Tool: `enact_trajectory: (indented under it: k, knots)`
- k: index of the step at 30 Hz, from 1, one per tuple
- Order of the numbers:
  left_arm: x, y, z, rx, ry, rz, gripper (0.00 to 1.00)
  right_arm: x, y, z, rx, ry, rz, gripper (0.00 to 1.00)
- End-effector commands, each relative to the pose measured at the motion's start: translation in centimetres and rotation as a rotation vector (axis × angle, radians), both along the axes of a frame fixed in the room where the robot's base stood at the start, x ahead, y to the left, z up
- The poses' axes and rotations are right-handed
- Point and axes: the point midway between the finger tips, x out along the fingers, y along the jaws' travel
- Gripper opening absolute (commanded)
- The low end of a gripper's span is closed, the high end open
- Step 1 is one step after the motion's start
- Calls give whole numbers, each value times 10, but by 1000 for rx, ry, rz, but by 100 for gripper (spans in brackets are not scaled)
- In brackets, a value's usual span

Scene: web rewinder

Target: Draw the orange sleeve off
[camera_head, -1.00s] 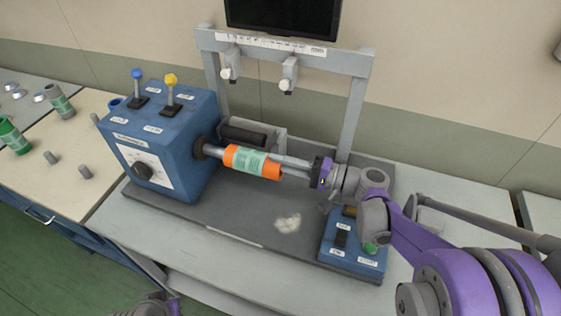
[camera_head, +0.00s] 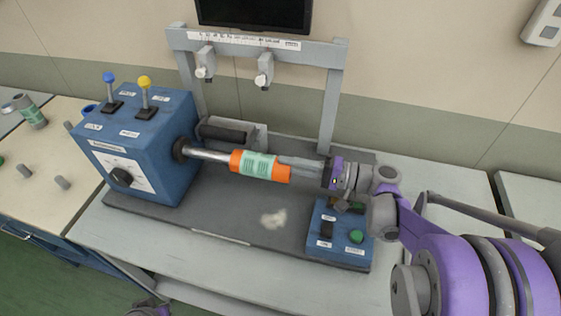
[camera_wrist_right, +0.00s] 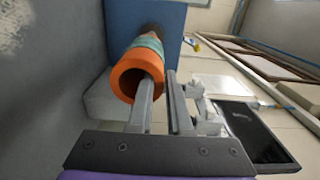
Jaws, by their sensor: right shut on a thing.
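The orange sleeve (camera_head: 278,172), with a green printed label around its middle, lies roughly level at the end of the bare metal shaft (camera_head: 208,155) that sticks out of the blue machine. A length of shaft shows between the machine and the sleeve. How far the shaft reaches inside the sleeve is hidden. My right gripper (camera_head: 300,166) is shut on the sleeve's free end. In the wrist view, one finger of my right gripper (camera_wrist_right: 160,100) goes into the bore of the sleeve (camera_wrist_right: 128,75) and the other lies along its outside.
The blue machine (camera_head: 150,155) with two levers stands left on a dark base plate (camera_head: 225,213). A grey frame (camera_head: 328,110) rises behind. A blue button box (camera_head: 338,240) sits below my right gripper. A pale tuft (camera_head: 273,218) lies on the plate.

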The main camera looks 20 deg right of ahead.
Motion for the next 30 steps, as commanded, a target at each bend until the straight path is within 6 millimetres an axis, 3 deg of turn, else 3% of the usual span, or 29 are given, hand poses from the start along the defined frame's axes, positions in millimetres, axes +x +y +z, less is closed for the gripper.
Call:
enact_trajectory:
  k: [24, 30]
  knots:
    - [0, 0, -4, 0, 1, 0, 0, -36, -53, 0, 1, -2, -2, 0]
    - [-1, 0, -4, 0, 1, 0, 0, -40, -59, 1, 1, -2, -1, 0]
